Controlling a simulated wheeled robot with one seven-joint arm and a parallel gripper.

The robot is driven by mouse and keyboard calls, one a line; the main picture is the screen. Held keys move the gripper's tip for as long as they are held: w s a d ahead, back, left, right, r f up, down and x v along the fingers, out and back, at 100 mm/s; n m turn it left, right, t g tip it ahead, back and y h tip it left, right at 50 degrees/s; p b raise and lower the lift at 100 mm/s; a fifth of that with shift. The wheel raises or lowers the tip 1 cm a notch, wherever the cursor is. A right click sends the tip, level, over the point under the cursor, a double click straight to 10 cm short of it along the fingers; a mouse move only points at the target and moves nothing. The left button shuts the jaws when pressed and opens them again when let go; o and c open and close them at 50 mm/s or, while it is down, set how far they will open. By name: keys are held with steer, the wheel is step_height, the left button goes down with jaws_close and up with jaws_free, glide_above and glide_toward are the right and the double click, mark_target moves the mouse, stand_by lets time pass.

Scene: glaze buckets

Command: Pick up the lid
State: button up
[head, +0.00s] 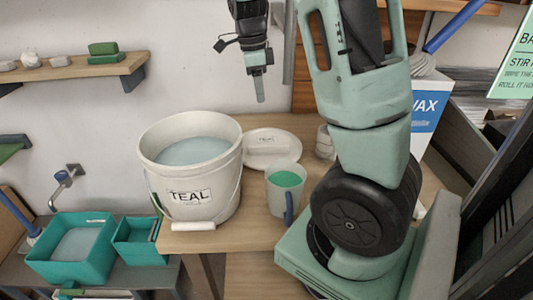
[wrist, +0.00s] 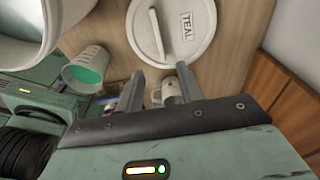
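The lid (head: 288,149) is a round white disc with a bar handle and a TEAL label, lying flat on the wooden table behind the green-filled cup. In the wrist view the lid (wrist: 198,42) is at the top centre, with its handle upright in the picture and its label to the right. My gripper (head: 260,87) hangs above the table, higher than the lid and apart from it. In the wrist view my gripper's fingers (wrist: 161,74) are spread with nothing held between them; a small pale mug shows beyond them.
A large white TEAL bucket (head: 200,205) of pale liquid stands open left of the lid. A cup (head: 280,203) with green contents is in front of the lid. The small pale mug (head: 324,143) stands right of it. A wall shelf (head: 75,72) is at the upper left.

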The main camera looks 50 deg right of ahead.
glide_above(268, 145)
steer(key=f, duration=0.8)
steer(key=w+f, duration=0.1)
steer(key=f, duration=0.3)
steer(key=shift+a, duration=0.1)
steer(key=shift+s+f+p, duration=0.25)
steer(key=shift+f, duration=1.1)
steer(key=shift+s+f+p, duration=0.2)
steer(key=shift+s+f, duration=0.05)
steer(key=shift+f, duration=1.05)
steer(key=shift+f, duration=0.2)
jaws_close()
